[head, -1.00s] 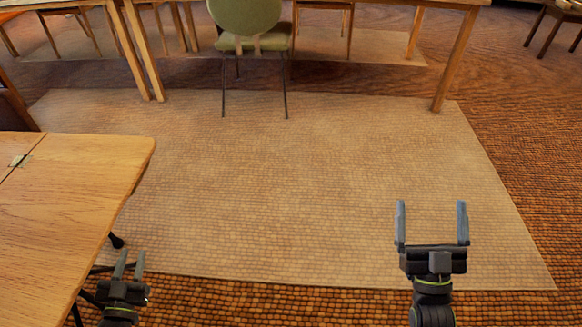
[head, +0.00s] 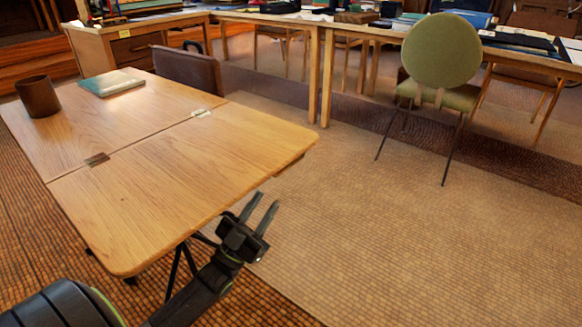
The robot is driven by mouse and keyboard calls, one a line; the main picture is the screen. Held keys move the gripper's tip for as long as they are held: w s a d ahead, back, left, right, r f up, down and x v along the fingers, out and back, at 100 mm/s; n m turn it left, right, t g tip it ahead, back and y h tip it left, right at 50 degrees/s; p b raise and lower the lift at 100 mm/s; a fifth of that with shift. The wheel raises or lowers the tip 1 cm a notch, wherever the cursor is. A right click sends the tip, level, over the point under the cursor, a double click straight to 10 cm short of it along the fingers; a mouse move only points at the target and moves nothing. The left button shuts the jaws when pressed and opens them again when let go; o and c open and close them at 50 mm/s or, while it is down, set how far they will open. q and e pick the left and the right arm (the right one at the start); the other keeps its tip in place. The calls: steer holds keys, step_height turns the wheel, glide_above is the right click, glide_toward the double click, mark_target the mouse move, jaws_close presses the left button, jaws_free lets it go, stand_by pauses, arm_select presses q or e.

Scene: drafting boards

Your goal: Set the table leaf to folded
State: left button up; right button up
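The wooden table leaf (head: 190,178) lies flat, level with the fixed table top (head: 110,128). A seam with two metal hinges runs between them, a dark one (head: 97,159) at the near end and a bright one (head: 201,113) at the far end. My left gripper (head: 259,216) is open and empty. It is in front of the leaf's near right edge in the picture, apart from it as far as I can tell. My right gripper is not in view.
A brown mug (head: 38,96) and a book (head: 110,83) stand on the fixed top. A green chair (head: 441,52) stands at right near long desks. The light rug (head: 400,240) is clear.

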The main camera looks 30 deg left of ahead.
mark_target(288, 168)
arm_select(q)
steer(key=b+x, duration=0.1)
steer(key=x, duration=1)
steer(key=shift+w, duration=0.1)
jaws_close()
